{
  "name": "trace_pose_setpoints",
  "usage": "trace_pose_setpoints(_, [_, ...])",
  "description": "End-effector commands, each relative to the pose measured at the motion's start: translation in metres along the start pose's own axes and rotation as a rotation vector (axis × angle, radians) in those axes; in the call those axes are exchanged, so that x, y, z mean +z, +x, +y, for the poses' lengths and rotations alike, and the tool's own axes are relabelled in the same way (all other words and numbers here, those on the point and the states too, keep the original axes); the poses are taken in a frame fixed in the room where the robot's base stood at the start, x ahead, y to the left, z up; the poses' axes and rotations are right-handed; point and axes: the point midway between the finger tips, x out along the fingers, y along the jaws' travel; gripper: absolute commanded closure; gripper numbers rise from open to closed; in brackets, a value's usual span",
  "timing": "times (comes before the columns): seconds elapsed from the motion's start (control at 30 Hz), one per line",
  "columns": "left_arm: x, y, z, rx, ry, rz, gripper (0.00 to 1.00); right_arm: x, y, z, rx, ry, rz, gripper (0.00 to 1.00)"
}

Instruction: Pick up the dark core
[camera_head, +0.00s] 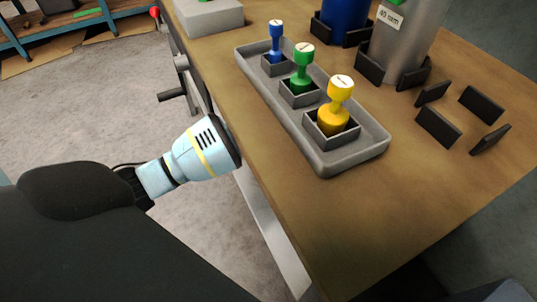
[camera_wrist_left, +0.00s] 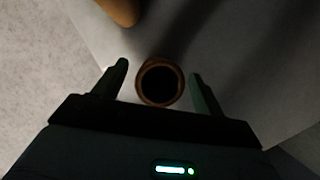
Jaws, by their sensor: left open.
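In the left wrist view a round piece with a brown rim and a dark middle (camera_wrist_left: 160,83) sits between the fingers of my left gripper (camera_wrist_left: 159,70). It may be the dark core, seen end-on; I cannot tell for sure. The fingers are open, one on each side of it, with a gap to the left finger and a smaller one to the right. In the head view my left wrist, light blue with a yellow band, is beside the table's left edge; its fingers are hidden there. My right gripper is not in view.
A grey tray (camera_head: 354,162) on the wooden table (camera_head: 345,222) holds blue (camera_head: 276,43), green (camera_head: 303,72) and yellow (camera_head: 336,108) knobbed pieces in square sockets. A grey cylinder (camera_head: 402,45) and a blue cylinder (camera_head: 344,18) stand behind. Dark upright plates (camera_head: 438,127) are at right. The near tabletop is clear.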

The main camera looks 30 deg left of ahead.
Motion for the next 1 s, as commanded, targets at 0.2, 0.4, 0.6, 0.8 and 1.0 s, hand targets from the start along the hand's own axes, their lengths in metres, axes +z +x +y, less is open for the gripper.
trace_pose_setpoints(0.2, [0.0005, -0.0008, -0.0001, 0.0, 0.0, -0.001, 0.4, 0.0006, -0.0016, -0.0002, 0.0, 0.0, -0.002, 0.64])
trace_pose_setpoints(0.4, [0.0003, -0.0008, -0.0001, 0.0, 0.0, -0.001, 0.66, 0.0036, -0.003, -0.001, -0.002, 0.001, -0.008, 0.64])
trace_pose_setpoints(0.6, [0.0003, -0.0008, 0.0, 0.0, 0.0, -0.001, 0.9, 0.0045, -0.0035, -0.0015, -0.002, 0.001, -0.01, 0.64])
trace_pose_setpoints(0.8, [0.0003, -0.0008, 0.0001, 0.0, 0.0, -0.001, 0.9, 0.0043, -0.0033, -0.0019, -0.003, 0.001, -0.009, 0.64])
trace_pose_setpoints(1.0, [0.0026, -0.0023, 0.0027, 0.001, 0.0, -0.002, 0.9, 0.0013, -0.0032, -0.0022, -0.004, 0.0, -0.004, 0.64])
